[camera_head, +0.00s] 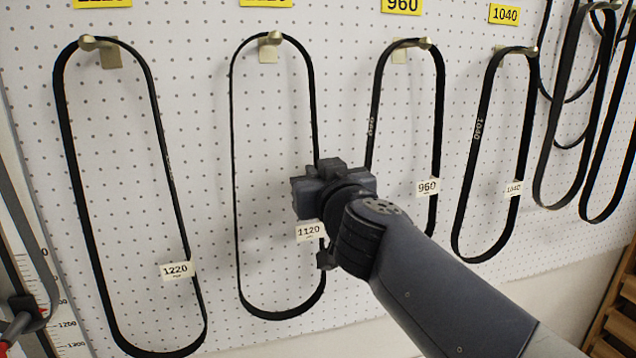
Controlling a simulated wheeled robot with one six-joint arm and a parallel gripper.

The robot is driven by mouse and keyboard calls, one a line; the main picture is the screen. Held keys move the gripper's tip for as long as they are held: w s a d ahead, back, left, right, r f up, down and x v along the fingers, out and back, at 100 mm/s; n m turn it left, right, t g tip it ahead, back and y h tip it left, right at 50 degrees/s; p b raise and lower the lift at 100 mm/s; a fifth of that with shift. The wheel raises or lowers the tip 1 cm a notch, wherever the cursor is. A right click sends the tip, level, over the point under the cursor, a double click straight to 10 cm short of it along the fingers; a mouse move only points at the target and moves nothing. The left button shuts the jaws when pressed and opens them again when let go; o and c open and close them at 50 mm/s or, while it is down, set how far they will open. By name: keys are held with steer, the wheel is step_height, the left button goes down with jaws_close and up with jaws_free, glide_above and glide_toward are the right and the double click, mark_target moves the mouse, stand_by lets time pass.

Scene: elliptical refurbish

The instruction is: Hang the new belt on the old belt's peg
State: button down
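Black belts hang from brass pegs on a white pegboard. The 1220 belt (72,165) hangs from the far left peg (88,43), with a 1220 tag low on its right side. The 1120 belt (234,165) hangs from its peg (270,40), with a 1120 tag. The 960 belt (440,110) and the 1040 belt (474,150) hang further right. My gripper (318,190) is in front of the board by the 1120 belt's right strand, partly covering it. Its fingertips are hidden, so opening and contact cannot be told. Which belt is old or new is not shown.
Several more belts (560,120) hang at the right. Yellow labels, including 960 (402,5) and 1040 (504,14), sit above the pegs. A measuring scale (62,322) and a red part (18,303) stand at the left edge. A wooden rack (615,325) is at lower right.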

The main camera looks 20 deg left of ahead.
steer(key=shift+r, duration=0.1)
steer(key=shift+f, duration=0.2)
steer(key=c, duration=1.6)
jaws_free()
steer(key=shift+b, duration=0.35)
steer(key=shift+p+v, duration=1.15)
steer(key=shift+v, duration=4.3)
steer(key=shift+a+r, duration=0.1)
steer(key=shift+a, duration=0.05)
